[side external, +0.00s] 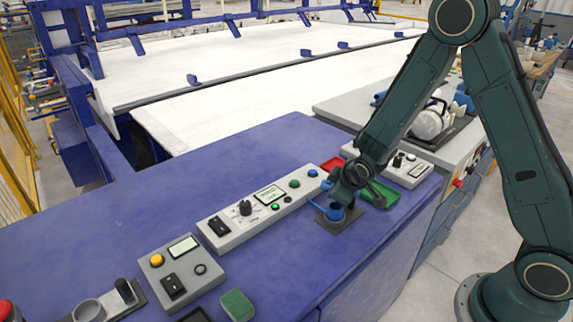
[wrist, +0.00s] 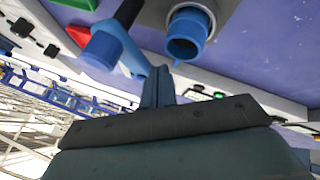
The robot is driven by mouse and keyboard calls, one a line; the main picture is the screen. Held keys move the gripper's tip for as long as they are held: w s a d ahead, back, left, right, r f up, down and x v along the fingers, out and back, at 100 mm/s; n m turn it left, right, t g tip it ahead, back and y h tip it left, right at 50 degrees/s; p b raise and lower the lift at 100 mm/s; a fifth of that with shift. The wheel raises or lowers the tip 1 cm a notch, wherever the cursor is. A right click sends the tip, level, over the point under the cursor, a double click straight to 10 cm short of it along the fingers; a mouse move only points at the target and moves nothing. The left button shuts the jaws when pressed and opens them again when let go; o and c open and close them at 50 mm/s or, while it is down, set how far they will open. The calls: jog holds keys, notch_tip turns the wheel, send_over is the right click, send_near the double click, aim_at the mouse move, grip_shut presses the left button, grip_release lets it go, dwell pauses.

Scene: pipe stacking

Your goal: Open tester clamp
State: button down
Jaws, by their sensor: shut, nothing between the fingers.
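The tester clamp (side external: 336,212) is a blue ring-like cup on a dark square base near the right end of the blue bench. In the wrist view, its blue round mouth (wrist: 188,42) sits in a grey collar. A blue lever with a thick rounded end (wrist: 100,48) lies beside it. My gripper (side external: 345,192) is low, right over the clamp, and partly covers it in the side view. In the wrist view, my gripper's narrow blue fingers (wrist: 158,85) are together and empty, close to the lever. Whether they touch the lever, I cannot tell.
A long grey control panel (side external: 262,205) stands left of the clamp. A green tray (side external: 383,196) and a red tray (side external: 333,163) are close by. A second panel (side external: 408,168) stands behind. A smaller switch box (side external: 180,268) and a green block (side external: 237,304) are nearer the front.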

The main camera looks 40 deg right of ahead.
aim_at(330, 184)
jog(key=shift+w+d, duration=0.1)
jog(key=shift+d, duration=0.1)
jog(key=shift+w+d+m+h, duration=0.1)
jog(key=shift+w+m+h, duration=0.3)
jog(key=shift+m, duration=0.4)
dwell(0.4)
jog(key=shift+w+d+m+g+h, duration=0.15)
jog(key=shift+w+m+g+h, duration=0.25)
jog(key=shift+m, duration=0.3)
jog(key=shift+w+d, duration=0.55)
jog(key=shift+w, duration=0.05)
